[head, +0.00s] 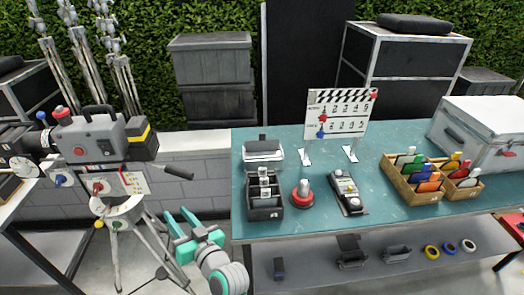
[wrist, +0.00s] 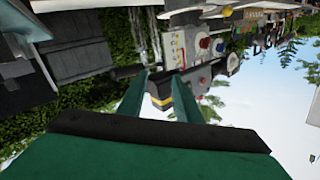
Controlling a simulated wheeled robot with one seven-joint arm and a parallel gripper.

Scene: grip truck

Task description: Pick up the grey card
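I cannot tell for sure which thing is the grey card. Pale grey-white pieces show among coloured ones in the wooden tray (head: 412,194) at the table's right, and pale pieces stand in the black box (head: 265,212) at its front left. My gripper (head: 180,217) is left of the teal table (head: 380,137), apart from it, with two teal fingers spread and nothing between them. In the wrist view my gripper (wrist: 162,78) is also open and points toward the camera on the tripod (wrist: 186,88), away from the table.
A clapperboard (head: 338,114) stands on the table, behind a red round button (head: 303,194) and a grey device (head: 346,192). A large white case (head: 485,132) is at the right. A film camera (head: 95,140) on a tripod stands left of my gripper. A lower shelf (head: 318,270) holds tape rolls.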

